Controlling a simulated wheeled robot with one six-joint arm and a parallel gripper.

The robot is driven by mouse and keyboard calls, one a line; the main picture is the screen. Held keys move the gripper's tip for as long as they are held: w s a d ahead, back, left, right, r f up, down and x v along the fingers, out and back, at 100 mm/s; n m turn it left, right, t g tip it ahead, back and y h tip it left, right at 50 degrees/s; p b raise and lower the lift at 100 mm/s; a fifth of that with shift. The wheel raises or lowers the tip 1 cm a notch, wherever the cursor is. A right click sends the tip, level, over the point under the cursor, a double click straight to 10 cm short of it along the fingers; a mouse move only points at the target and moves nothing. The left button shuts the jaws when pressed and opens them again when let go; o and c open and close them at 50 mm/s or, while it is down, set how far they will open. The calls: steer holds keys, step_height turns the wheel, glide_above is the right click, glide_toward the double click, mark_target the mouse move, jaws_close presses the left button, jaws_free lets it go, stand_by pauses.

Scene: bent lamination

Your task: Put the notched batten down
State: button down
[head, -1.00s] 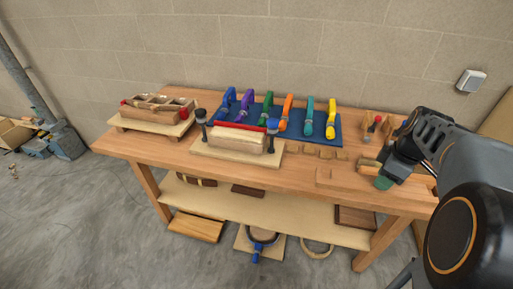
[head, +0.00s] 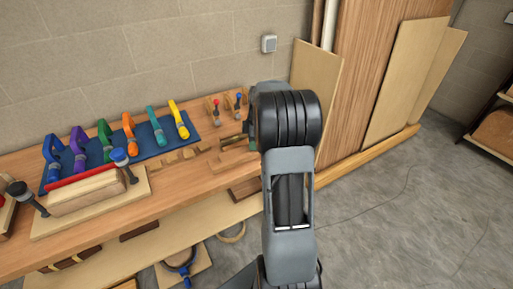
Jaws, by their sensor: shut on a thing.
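A pale wooden strip with notches (head: 183,157), which looks like a notched batten, lies on the workbench to the right of the clamped block. My arm rises through the middle of the head view. Its black elbow covers the right end of the bench. My gripper is hidden behind the arm, so its fingers and anything between them do not show. I cannot tell whether another batten is held there.
On the workbench (head: 120,217) are a blue mat (head: 98,160) with several coloured clamps, a clamped wooden block (head: 87,192), and red- and blue-knobbed tools (head: 215,110). Boards (head: 408,80) lean on the wall at right. Floor at right (head: 400,225) is open.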

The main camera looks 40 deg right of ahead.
steer(key=shift+w+d+f, duration=0.25)
steer(key=shift+d+f, duration=0.2)
steer(key=shift+f, duration=0.2)
steer(key=shift+w+d+f, duration=0.25)
steer(key=shift+d+f, duration=0.2)
steer(key=shift+f, duration=0.15)
steer(key=shift+d+f, duration=0.15)
steer(key=shift+f, duration=1.55)
steer(key=shift+f, duration=0.2)
steer(key=c, duration=0.8)
jaws_free()
